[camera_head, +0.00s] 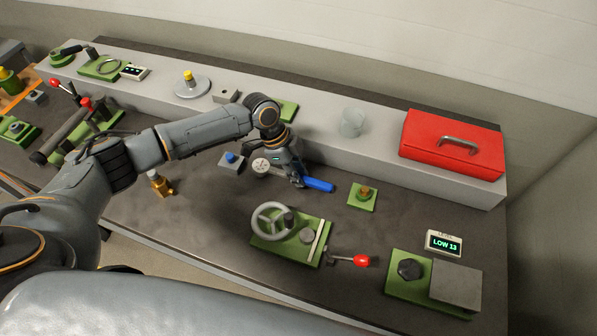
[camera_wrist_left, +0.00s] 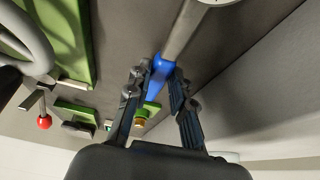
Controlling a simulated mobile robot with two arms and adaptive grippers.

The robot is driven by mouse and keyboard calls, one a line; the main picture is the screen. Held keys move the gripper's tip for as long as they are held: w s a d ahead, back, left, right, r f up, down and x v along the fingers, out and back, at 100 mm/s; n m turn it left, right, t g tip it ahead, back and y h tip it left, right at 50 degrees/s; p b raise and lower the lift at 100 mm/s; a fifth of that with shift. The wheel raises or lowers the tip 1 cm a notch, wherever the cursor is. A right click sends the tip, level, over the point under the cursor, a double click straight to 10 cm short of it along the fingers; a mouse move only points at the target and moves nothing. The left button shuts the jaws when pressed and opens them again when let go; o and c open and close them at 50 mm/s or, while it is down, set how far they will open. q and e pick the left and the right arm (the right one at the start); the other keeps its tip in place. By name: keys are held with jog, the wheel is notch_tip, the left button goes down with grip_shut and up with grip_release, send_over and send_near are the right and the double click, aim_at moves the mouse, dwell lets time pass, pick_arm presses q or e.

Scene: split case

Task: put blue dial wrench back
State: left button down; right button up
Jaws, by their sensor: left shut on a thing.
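The blue dial wrench has a round pale dial (camera_head: 261,166) at its left end and a blue handle (camera_head: 319,185) at its right end. My left gripper (camera_head: 297,181) is shut on it, near where the handle meets the grey shaft. In the left wrist view, the blue handle (camera_wrist_left: 161,72) lies between the two fingers (camera_wrist_left: 158,88), and the grey shaft runs away to the top. Part of the wrench is hidden behind the gripper. I cannot tell whether it touches the bench top. My right gripper is not in view.
A blue-button box (camera_head: 231,163) stands left of the dial. A green plate with a brass fitting (camera_head: 363,195) lies right of the handle. A handwheel unit (camera_head: 285,230) stands in front. The raised grey shelf behind holds a glass (camera_head: 352,123) and a red toolbox (camera_head: 452,145).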

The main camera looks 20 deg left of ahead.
pick_arm(q)
jog(key=shift+f, duration=0.2)
jog(key=c, duration=1.1)
grip_release()
jog(key=shift+o, duration=0.3)
jog(key=o, duration=0.3)
jog(key=shift+o, duration=0.6)
jog(key=shift+b+v, duration=0.5)
jog(key=shift+v, duration=2.5)
